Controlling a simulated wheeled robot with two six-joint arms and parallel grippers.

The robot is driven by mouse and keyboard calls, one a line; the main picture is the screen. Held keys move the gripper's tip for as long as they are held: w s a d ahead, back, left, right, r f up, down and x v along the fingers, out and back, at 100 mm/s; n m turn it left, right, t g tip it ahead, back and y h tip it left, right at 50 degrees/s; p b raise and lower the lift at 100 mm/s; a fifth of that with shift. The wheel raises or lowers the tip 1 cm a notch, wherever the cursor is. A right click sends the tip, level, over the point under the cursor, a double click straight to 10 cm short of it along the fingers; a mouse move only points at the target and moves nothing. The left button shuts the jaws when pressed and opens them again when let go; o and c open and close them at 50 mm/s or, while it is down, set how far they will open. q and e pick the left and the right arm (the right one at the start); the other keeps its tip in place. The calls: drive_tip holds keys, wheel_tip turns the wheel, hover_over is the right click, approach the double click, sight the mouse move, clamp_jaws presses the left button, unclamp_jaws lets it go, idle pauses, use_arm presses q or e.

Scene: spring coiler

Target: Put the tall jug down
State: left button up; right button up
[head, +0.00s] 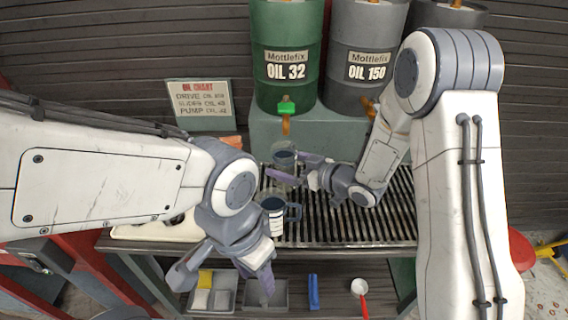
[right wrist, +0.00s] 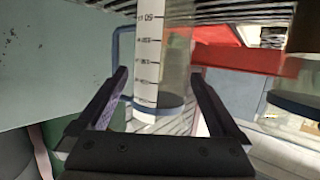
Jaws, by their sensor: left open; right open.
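A clear tall jug (head: 285,158) with a dark bluish rim is at the back of the slatted grate, below the green drum's tap. My right gripper (head: 304,169) is open around it. In the right wrist view its white scale strip (right wrist: 149,60) and blue handle show between the spread fingers (right wrist: 155,110). I cannot tell whether its base touches the grate. A second clear jug (head: 273,206), with a striped white scale and blue handle, stands nearer; its rim shows in the right wrist view (right wrist: 298,105). My left gripper (head: 222,278) is open and empty, in front of the grate.
A green oil drum (head: 287,50) and a grey one (head: 365,50) stand on a teal block (head: 325,132) behind. The slatted grate (head: 350,228) is clear at right. A lower shelf holds grey trays (head: 265,293), a blue item (head: 313,292) and a red-handled scoop (head: 360,288).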

drive_tip(key=v, duration=1.1)
drive_tip(key=s+a+r+m+g+h+p, duration=0.1)
drive_tip(key=s+r+g+h+p, duration=0.2)
drive_tip(key=s, duration=0.9)
drive_tip(key=s+a+r+m+g+h+p, duration=0.1)
drive_tip(key=s+r+g+h, duration=0.4)
drive_tip(key=s, duration=0.8)
drive_tip(key=shift+a+r+m+g+h+p, duration=0.15)
drive_tip(key=shift+a+m+g+h+p, duration=0.15)
drive_tip(key=shift+a+g+h+p, duration=0.7)
